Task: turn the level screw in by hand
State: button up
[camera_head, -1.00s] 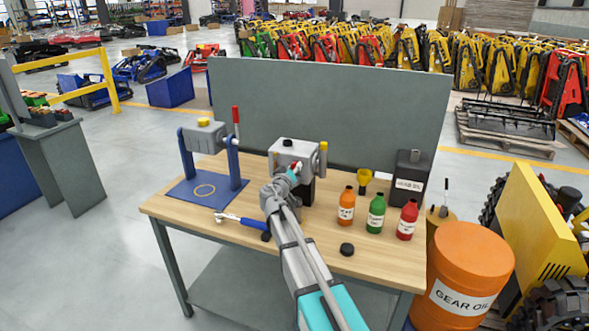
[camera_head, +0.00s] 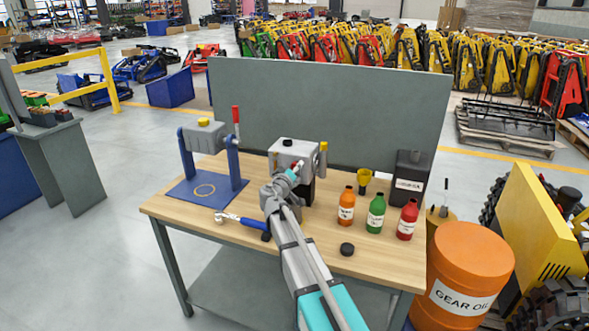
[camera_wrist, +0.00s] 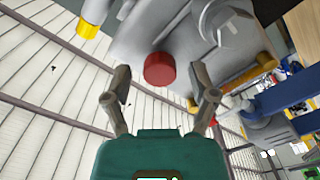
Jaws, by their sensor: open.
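A red round screw head (camera_wrist: 160,70), which I take for the level screw, sits on the face of the grey gearbox housing (camera_wrist: 140,35) in the wrist view. My gripper (camera_wrist: 161,84) is open, with one finger on each side of the red head and visible gaps between. In the head view the grey gearbox (camera_head: 287,152) stands on the wooden bench with a black cap on top. My gripper (camera_head: 296,170) is at its near face and hides most of that side. How far the screw is turned in cannot be seen.
On the bench (camera_head: 300,265) are a blue-handled wrench (camera_head: 240,219), a black cap (camera_head: 347,249), orange, green and red bottles (camera_head: 376,214), a yellow funnel (camera_head: 364,177) and a black canister (camera_head: 407,187). A blue stand (camera_head: 188,194) is left. A grey panel (camera_head: 330,100) stands behind.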

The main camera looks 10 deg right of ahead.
jog(key=n, duration=0.7)
jog(key=shift+n, duration=0.5)
jog(key=n, duration=0.9)
jog(key=shift+n, duration=0.4)
jog(key=n, duration=0.9)
jog(key=shift+n, duration=0.3)
